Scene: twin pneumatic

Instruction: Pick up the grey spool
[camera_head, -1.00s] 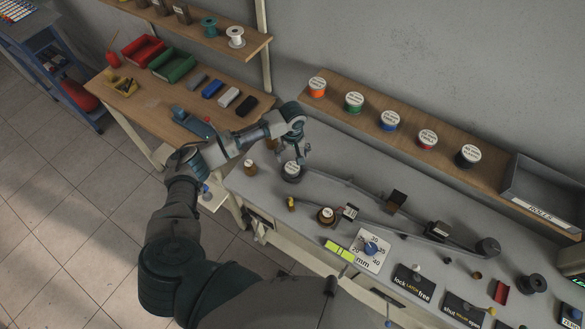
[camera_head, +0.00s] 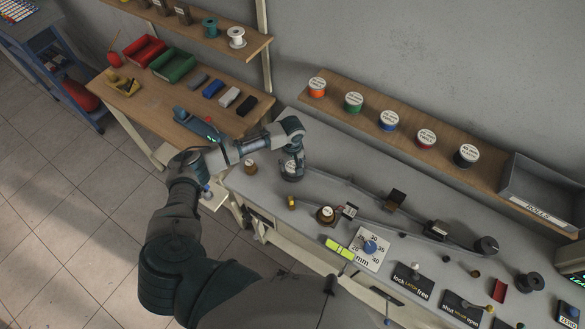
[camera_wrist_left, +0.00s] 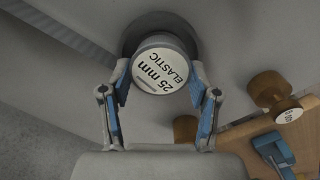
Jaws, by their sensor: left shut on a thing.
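The grey spool (camera_head: 290,178) stands upright on the left part of the grey bench, on a dark round base, mostly covered by my gripper in the head view. In the left wrist view the spool (camera_wrist_left: 160,66) shows its white round label reading "25 mm ELASTIC". My left gripper (camera_head: 292,162) points down over it. In the left wrist view the two blue-padded fingers of the gripper (camera_wrist_left: 160,84) are closed on opposite sides of the spool. I cannot see clear space under the spool. My right gripper is not in view.
A brown labelled spool (camera_head: 250,167) stands close on the left, and another (camera_head: 325,214) stands to the front right. A rail mechanism (camera_head: 365,213) runs right along the bench. A wooden shelf (camera_head: 405,133) with several labelled spools is behind. A grey tray (camera_head: 540,190) sits at the right.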

